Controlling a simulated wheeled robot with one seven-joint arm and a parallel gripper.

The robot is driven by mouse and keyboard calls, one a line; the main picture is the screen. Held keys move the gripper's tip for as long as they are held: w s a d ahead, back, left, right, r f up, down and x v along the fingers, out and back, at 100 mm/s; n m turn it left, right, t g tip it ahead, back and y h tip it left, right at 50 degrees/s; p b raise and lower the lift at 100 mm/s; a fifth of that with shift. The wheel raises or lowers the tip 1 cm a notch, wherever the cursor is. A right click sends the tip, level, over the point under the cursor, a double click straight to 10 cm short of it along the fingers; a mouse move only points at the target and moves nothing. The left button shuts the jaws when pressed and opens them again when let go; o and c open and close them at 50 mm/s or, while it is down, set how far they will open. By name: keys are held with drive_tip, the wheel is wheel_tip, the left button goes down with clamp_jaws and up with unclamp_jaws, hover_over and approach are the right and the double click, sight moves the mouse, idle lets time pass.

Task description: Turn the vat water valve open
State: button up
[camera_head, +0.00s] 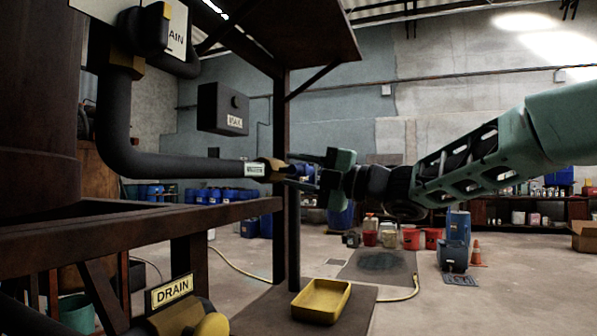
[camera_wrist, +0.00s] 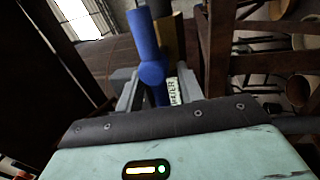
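The vat water valve (camera_head: 273,168) sits at the end of a dark pipe marked with a small WATER label (camera_head: 255,169). Its blue handle (camera_wrist: 151,70) stands lengthwise in the middle of the wrist view, with the label (camera_wrist: 173,91) beside it. My gripper (camera_head: 303,171) reaches in from the right, at the valve. In the wrist view its two grey fingers (camera_wrist: 158,92) lie on either side of the handle, with gaps that look clear. It appears open around the handle. In the head view the handle is largely hidden among the fingers.
A rusty frame beam (camera_head: 140,235) runs below the pipe, and a post (camera_head: 286,200) stands close behind my gripper. A DRAIN sign (camera_head: 172,291) and yellow tray (camera_head: 321,301) are lower down. A grey box (camera_head: 222,108) hangs above. Buckets (camera_head: 411,239) stand on the floor behind.

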drive_tip(key=v, duration=1.7)
drive_tip(key=shift+d+b, duration=0.25)
drive_tip(key=shift+b, duration=0.05)
